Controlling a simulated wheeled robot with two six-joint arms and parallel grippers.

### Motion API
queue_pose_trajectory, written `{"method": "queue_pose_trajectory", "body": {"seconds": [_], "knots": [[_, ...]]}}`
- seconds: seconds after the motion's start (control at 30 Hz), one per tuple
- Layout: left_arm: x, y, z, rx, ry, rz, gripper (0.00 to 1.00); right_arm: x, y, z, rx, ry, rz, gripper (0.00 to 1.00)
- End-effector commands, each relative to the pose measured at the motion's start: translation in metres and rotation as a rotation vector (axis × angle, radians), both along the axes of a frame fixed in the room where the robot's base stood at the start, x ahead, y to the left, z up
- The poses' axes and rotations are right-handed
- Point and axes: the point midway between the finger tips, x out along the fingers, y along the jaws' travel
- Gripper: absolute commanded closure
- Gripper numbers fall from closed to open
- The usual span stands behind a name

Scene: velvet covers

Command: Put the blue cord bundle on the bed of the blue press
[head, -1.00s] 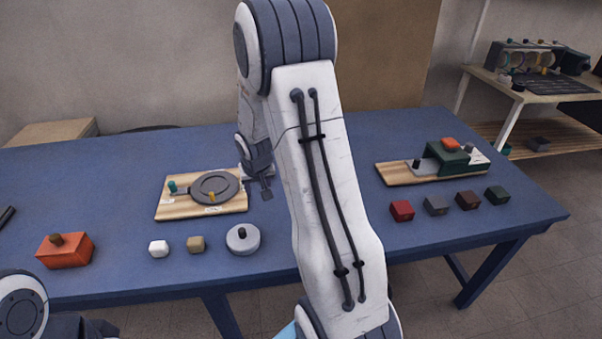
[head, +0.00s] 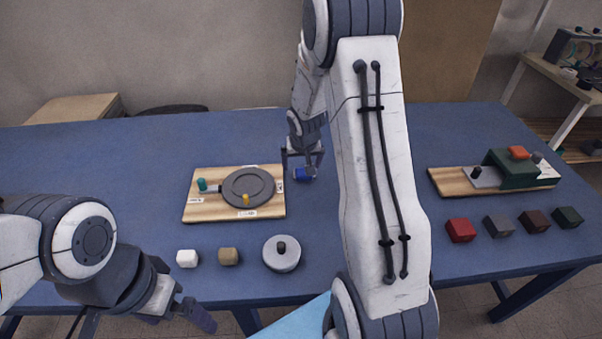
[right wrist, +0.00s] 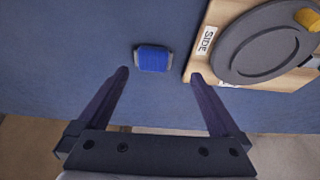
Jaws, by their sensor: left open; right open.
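The blue cord bundle (head: 305,175) lies on the blue table, just right of the wooden board with the grey disc. In the right wrist view the bundle (right wrist: 153,59) shows whole, just beyond the fingertips and between their lines. My right gripper (head: 302,163) is open and empty at the bundle, pointing down; its fingers (right wrist: 159,76) do not grip it. My left gripper (head: 177,312) is open and empty at the front left, near the table's front edge. I cannot make out a blue press in these views; my right arm hides part of the table.
The wooden board (head: 204,212) bears a grey disc (head: 262,186) with teal and yellow knobs. A white block (head: 187,258), tan block (head: 228,257) and grey knobbed disc (head: 281,258) stand in front. A green device (head: 517,174) and several coloured blocks (head: 461,230) are at right.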

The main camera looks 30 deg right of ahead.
Motion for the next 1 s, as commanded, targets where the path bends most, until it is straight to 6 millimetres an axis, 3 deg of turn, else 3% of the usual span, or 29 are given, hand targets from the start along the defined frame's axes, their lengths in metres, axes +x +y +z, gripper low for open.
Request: {"method": "queue_pose_trajectory", "body": {"seconds": [0.03,0.27,0.53,0.87,1.0], "knots": [[0.0,0.0,-0.005,0.0,0.0,0.0,0.0,0.001,-0.005,-0.011,0.0,0.002,-0.006,0.0],[0.0,0.0,-0.009,0.0,0.0,0.0,0.0,0.005,-0.014,-0.026,0.001,0.0,-0.015,0.0],[0.0,0.0,-0.021,0.0,0.0,0.0,0.0,0.016,-0.023,-0.064,0.001,0.0,-0.015,0.0],[0.0,0.0,-0.021,0.0,0.0,0.0,0.0,0.02,-0.023,-0.069,0.0,-0.001,-0.012,0.0],[0.0,0.0,-0.021,0.0,0.0,0.0,0.0,0.02,-0.022,-0.069,0.0,-0.001,-0.011,0.5]]}}
